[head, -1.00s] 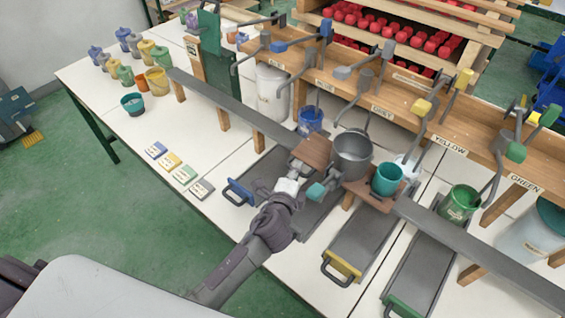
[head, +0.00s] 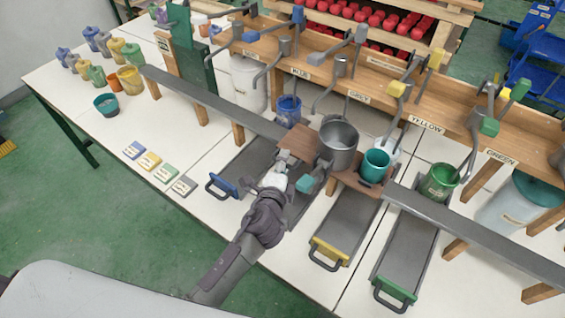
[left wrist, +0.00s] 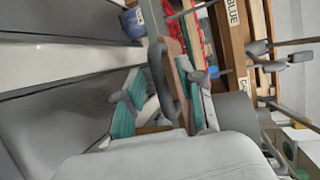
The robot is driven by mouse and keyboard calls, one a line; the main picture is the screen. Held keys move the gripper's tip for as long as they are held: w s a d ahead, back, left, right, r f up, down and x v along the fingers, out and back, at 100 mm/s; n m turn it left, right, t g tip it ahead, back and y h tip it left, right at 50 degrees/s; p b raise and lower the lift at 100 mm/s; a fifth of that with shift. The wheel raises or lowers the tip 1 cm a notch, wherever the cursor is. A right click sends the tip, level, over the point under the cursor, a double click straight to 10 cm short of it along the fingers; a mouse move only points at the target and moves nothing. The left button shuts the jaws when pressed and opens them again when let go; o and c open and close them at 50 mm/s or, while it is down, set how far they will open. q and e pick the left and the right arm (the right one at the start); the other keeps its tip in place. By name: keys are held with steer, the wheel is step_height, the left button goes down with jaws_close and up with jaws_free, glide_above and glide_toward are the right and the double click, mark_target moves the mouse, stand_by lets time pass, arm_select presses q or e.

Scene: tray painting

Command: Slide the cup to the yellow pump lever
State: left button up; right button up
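The grey metal cup (head: 337,145) stands upright on a brown carriage on the long grey rail, roughly below the GREY label. My left gripper (head: 298,180) is at its near-left side, with teal fingertips low beside the carriage. In the left wrist view the teal fingers (left wrist: 165,110) are apart, with a dark curved bar, perhaps the cup's handle, between them; contact is unclear. The yellow pump lever (head: 396,89) hangs to the right of the cup, near the YELLOW label (head: 427,125). My right gripper is not clearly visible.
A teal cup (head: 375,166) stands just right of the grey cup, and a green pot (head: 439,183) is further right. The rail (head: 470,236) runs on to the right. Trays with blue, yellow and green handles lie in front. Colour cards (head: 150,161) lie left.

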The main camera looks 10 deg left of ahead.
arm_select(q)
steer(key=v, duration=1.2)
stand_by(0.3)
